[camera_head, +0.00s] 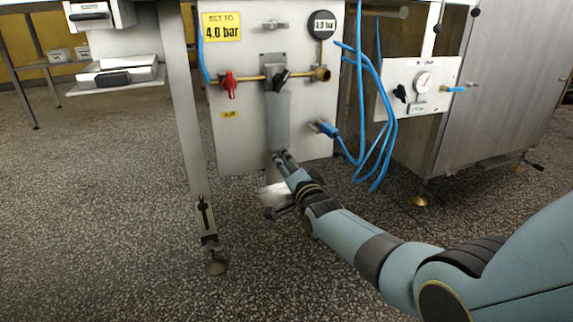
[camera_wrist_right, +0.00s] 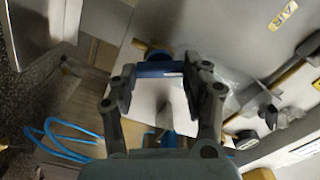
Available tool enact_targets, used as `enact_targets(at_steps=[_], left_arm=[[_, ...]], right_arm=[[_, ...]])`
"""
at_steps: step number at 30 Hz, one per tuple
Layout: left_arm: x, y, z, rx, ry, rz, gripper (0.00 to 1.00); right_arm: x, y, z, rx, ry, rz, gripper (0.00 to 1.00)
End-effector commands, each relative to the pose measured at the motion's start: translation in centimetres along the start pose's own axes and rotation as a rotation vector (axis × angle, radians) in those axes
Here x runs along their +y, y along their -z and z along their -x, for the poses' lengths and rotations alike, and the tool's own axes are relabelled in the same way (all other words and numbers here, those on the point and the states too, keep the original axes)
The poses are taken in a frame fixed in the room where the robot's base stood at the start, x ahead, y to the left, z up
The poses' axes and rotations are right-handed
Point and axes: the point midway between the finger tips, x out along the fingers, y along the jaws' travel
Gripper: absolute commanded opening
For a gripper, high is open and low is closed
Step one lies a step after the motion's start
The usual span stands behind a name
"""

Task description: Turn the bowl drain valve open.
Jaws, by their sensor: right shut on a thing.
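My right gripper (camera_head: 283,157) reaches to the lower part of the grey panel in the head view. In the right wrist view the right gripper (camera_wrist_right: 165,75) has its two fingers on either side of a blue handle (camera_wrist_right: 158,69) and is shut on it. A brassy part shows just behind the handle. I take this as the bowl drain valve, but no label for it is readable. In the head view the handle is hidden by the gripper. My left gripper is not in view.
Above the gripper, the panel (camera_head: 235,135) carries a red lever (camera_head: 229,84), a black lever (camera_head: 280,79) and a gauge (camera_head: 321,25). Blue hoses (camera_head: 376,130) hang to the right. A steel table leg (camera_head: 180,110) stands to the left. The speckled floor in front is clear.

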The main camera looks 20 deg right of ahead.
Motion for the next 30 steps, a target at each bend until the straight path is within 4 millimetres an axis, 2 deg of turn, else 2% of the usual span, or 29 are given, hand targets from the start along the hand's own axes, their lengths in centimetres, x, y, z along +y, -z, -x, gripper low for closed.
enact_targets(at_steps=[15,30], left_arm=[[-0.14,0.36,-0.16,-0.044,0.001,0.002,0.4],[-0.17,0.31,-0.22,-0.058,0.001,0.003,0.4]], right_arm=[[0.18,0.02,0.02,0.0,-0.001,-0.406,0.17],[0.3,-0.02,0.05,0.0,-0.002,-0.532,0.17]])
